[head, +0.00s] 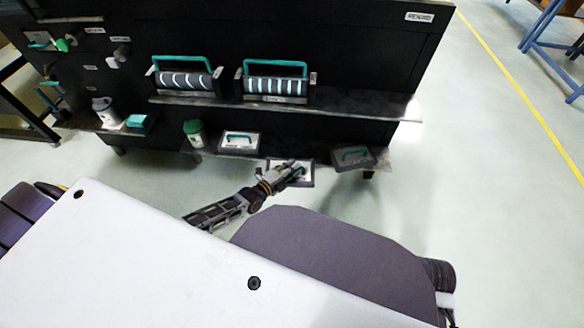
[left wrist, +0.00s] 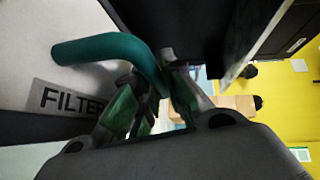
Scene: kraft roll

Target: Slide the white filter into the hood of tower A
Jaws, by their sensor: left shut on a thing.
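My left gripper (head: 294,171) is shut on the teal handle of a filter (head: 305,182) with a pale face and dark frame. It is at the front of the lower shelf; I cannot tell if it rests on the edge or hangs clear. In the left wrist view the teal handle (left wrist: 95,48) runs between the fingers (left wrist: 145,105), beside a label reading "FILTER" (left wrist: 68,99). My right gripper is not in view. I cannot make out which fixture is tower A's hood; the labels on the black cabinet (head: 350,50) are too small.
A similar pale filter (head: 238,147) and a darker one (head: 353,155) sit on the lower shelf. Two teal-handled units (head: 185,82) (head: 275,85) stand on the upper shelf. A green-lidded jar (head: 195,135) stands left. Floor at right (head: 480,170) is clear.

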